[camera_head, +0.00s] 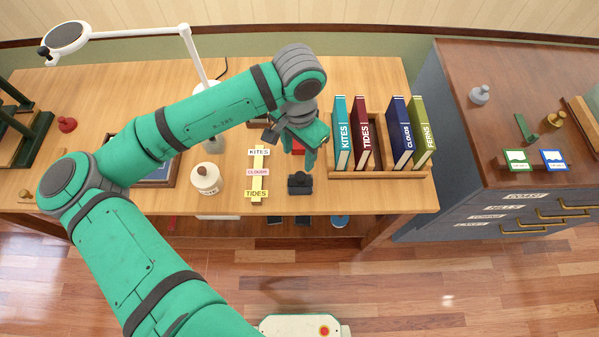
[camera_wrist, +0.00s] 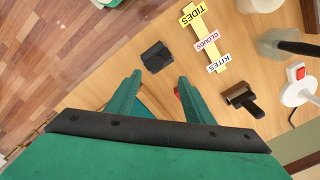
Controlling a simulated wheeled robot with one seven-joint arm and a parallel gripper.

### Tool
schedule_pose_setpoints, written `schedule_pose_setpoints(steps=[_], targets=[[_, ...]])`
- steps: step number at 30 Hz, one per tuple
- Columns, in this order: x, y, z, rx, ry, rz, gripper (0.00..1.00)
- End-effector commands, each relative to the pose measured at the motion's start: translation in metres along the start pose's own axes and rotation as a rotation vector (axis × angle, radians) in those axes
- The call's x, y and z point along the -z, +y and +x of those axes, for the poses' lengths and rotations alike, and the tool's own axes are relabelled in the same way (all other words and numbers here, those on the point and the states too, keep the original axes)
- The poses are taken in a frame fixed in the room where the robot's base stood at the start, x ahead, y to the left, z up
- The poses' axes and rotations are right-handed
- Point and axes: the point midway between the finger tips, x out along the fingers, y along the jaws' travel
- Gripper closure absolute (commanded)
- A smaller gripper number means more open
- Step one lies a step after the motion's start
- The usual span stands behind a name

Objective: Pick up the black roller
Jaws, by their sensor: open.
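My gripper (camera_head: 299,153) is open and empty, above the right part of the wooden desk; its two fingers also show in the wrist view (camera_wrist: 160,78). In the wrist view a roller-like tool (camera_wrist: 241,98) with a brownish head and black handle lies on the desk, right of the fingers and beyond the KITES label. In the head view my arm hides much of that area. A small black block-like object (camera_head: 300,183) stands near the desk's front edge, below my gripper; in the wrist view it (camera_wrist: 157,57) lies ahead of the fingertips. Neither object is touched.
A book rack (camera_head: 375,174) stands close on the right. A white lamp (camera_head: 187,50) rises at the back. A red item (camera_wrist: 177,92) is partly behind a finger.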

Motion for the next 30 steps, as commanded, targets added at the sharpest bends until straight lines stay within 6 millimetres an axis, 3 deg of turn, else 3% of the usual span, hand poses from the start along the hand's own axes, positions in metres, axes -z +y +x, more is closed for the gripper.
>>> schedule_pose_setpoints(steps=[6, 14, 24, 30], targets=[[0.004, 0.004, 0.032, -0.002, 0.0, 0.011, 0.53], [0.003, 0.003, 0.05, -0.001, 0.002, 0.01, 0.53], [0.002, 0.002, 0.092, -0.002, 0.002, 0.006, 0.53], [0.002, 0.002, 0.097, -0.002, 0.004, 0.006, 0.53]])
